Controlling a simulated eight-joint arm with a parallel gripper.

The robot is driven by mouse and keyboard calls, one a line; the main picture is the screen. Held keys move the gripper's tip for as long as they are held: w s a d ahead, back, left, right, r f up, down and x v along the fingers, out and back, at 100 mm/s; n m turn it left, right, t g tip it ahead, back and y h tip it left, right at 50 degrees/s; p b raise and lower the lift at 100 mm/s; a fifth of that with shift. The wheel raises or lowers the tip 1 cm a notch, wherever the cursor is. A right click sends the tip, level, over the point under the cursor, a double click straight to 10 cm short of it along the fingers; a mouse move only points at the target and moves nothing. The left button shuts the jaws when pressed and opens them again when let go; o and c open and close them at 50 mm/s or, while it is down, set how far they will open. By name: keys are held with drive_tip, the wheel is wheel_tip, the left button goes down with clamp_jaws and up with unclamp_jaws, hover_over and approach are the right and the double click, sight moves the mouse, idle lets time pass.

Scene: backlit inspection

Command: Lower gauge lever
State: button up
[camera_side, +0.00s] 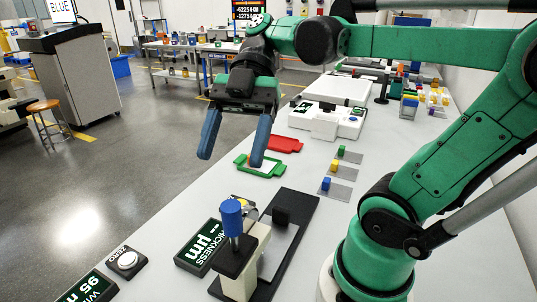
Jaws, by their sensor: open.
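The thickness gauge (245,270) stands on the near part of the white bench, with a beige arm on a black base. A blue cylindrical knob (231,217) stands upright at its left end on a thin metal stem; this looks like the lever. A display reading "THICKNESS µm" (203,249) lies beside it on the left. My gripper (233,154) has two blue fingers spread apart with nothing between them. It hangs above and beyond the gauge, apart from the knob.
A green tray (242,160) and a red tray (283,145) lie beyond the gauge. Yellow (334,166), blue (326,184) and green (341,151) blocks sit on grey plates to the right. A ZERO button (128,261) is at the near left. A white device (325,120) stands farther back.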

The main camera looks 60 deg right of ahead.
sight(234, 227)
drive_tip(key=shift+a+h, duration=0.2)
drive_tip(key=shift+h, duration=0.1)
drive_tip(key=c, duration=0.6)
drive_tip(key=a+h, duration=0.1)
drive_tip(key=h, duration=0.1)
drive_tip(key=a+g+h, duration=0.1)
drive_tip(key=a+h, duration=0.1)
drive_tip(key=s+a+g+h, duration=0.1)
drive_tip(key=a+h, duration=0.1)
drive_tip(key=shift+s+f+h, duration=0.1)
drive_tip(key=shift+f+h, duration=0.2)
drive_tip(key=shift+h, duration=0.1)
clamp_jaws()
drive_tip(key=s+a+r+t+h, duration=0.1)
drive_tip(key=a+r+t+h, duration=0.25)
drive_tip(key=a+h, duration=0.25)
drive_tip(key=w+d+f+t, duration=0.1)
drive_tip(key=d+f, duration=0.5)
drive_tip(key=f, duration=0.4)
drive_tip(key=shift+f, duration=0.15)
